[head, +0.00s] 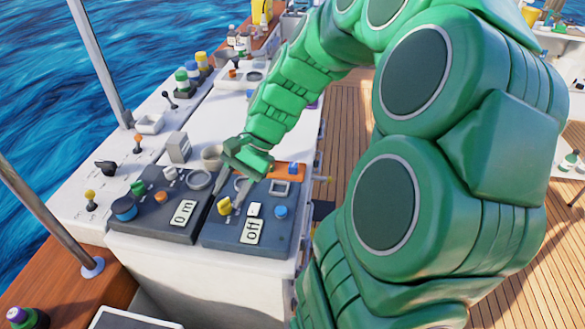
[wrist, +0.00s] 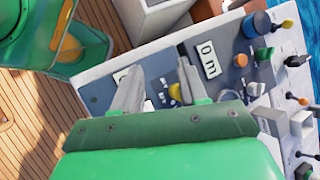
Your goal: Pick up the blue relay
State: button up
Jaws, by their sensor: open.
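My gripper (head: 238,200) is open and empty above the "off" panel, left of the small blue piece and close to a yellow piece (head: 224,205). In the wrist view my open jaws (wrist: 158,75) point at the panels; the small blue piece cannot be made out there.
A white label plate (head: 251,230) lies right of the yellow piece. Rings, an orange tray (head: 290,170), a grey block (head: 178,147) and several levers and bottles stand behind on the white counter (head: 205,110). Wooden deck (head: 345,110) lies to the right.

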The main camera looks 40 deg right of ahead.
jog(key=w+d+f+m+t+y, duration=0.1)
jog(key=w+d+f+m+t, duration=0.1)
jog(key=w+d+m, duration=0.3)
jog(key=w+d+f+m+t+y, duration=0.1)
jog(key=w+d+f+m+t, duration=0.1)
jog(key=d, duration=0.5)
jog(key=m+t, duration=0.5)
jog(key=m, duration=0.4)
send_near(295, 165)
jog(key=w+a, duration=0.2)
jog(key=a, duration=0.1)
jog(key=shift+w+a+f+h, duration=0.35)
jog(key=shift+w+f+h, duration=0.1)
jog(key=shift+f, duration=0.25)
jog(key=shift+d+f+x, duration=0.1)
jog(key=shift+x, duration=1.4)
jog(key=shift+d+f+x, duration=0.1)
jog(key=shift+f+x, duration=0.05)
jog(key=shift+x, duration=1.3)
jog(key=c, duration=0.7)
